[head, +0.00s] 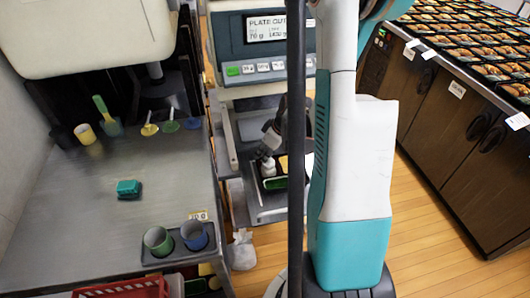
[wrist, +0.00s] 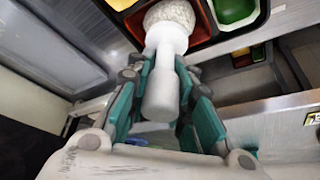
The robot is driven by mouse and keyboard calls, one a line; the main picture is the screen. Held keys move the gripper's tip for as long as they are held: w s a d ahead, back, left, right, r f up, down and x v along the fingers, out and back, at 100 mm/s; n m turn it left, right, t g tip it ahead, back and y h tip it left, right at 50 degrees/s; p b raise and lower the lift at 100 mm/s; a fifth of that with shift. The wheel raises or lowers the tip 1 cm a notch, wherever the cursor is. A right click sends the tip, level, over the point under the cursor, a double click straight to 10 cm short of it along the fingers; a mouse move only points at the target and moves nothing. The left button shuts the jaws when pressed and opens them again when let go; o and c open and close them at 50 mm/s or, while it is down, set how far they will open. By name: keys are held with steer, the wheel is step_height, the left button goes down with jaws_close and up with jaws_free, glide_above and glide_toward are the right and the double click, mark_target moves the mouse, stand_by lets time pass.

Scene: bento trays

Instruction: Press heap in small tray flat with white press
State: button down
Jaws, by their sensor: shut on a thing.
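My gripper (wrist: 166,85) is shut on the white press (wrist: 161,95), with a teal finger on each side of its shaft. The press's far end meets, or lies just in front of, a pale grainy heap (wrist: 170,14) in the wrist view; I cannot tell whether they touch. The heap sits in a dark tray (wrist: 211,22) with orange-red and green compartments. In the head view my gripper (head: 267,146) holds the press (head: 268,168) over the tray with a green part (head: 274,184). My arm hides the tray's right side, and the heap is not clear there.
A scale (head: 265,45) with a lit display stands behind the tray. The steel counter (head: 80,210) at left holds a teal block (head: 128,189), cups (head: 158,241) and scoops (head: 107,118). A shelf of filled bento trays (head: 470,40) is at right.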

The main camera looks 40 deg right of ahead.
steer(key=shift+f+b, duration=1.25)
steer(key=shift+b, duration=0.45)
stand_by(5.0)
steer(key=shift+r, duration=0.15)
steer(key=shift+r+p, duration=2.9)
steer(key=shift+r, duration=1)
